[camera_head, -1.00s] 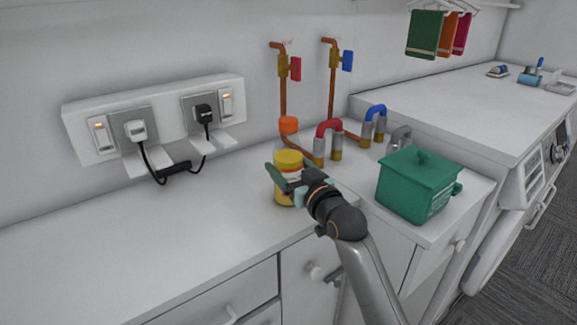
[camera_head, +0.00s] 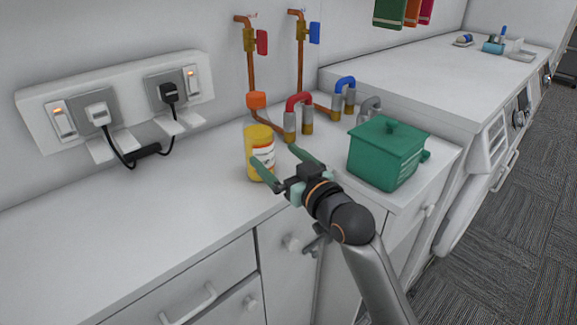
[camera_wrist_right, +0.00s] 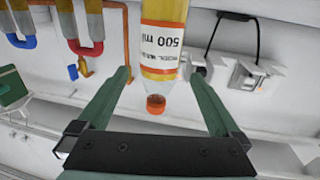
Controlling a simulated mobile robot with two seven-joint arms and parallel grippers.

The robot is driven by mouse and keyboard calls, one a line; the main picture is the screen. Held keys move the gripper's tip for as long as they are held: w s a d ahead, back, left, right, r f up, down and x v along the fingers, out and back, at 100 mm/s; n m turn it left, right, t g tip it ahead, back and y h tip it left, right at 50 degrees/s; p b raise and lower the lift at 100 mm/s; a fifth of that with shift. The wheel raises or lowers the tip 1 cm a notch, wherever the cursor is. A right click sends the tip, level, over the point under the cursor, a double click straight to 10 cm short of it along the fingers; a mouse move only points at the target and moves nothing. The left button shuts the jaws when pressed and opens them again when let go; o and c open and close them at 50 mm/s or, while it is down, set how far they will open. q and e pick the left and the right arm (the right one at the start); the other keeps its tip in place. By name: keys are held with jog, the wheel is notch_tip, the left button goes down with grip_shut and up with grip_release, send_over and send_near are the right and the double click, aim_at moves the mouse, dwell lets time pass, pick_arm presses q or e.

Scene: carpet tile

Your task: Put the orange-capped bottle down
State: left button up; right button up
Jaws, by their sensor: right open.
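The orange-capped bottle (camera_head: 259,147) stands upright on the white counter (camera_head: 130,222), with a yellow body, a white label and a clear upper part under its cap. My right gripper (camera_head: 272,155) is open in front of the bottle, one finger passing before its lower body and the other to its right. In the right wrist view the bottle (camera_wrist_right: 162,50) appears upside down, between the two spread green fingers and beyond them, with a gap on each side. My left gripper is not in view.
A green lidded pot (camera_head: 383,155) stands on the counter right of my gripper. Pipes with a red bend (camera_head: 299,100) and a blue bend (camera_head: 345,82) rise close behind the bottle. A socket panel (camera_head: 125,103) with plugs and cables is on the left. The left counter is clear.

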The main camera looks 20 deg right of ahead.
jog(key=shift+s+d, duration=0.2)
jog(key=shift+s, duration=0.8)
jog(key=shift+s+d, duration=0.15)
jog(key=shift+s, duration=0.8)
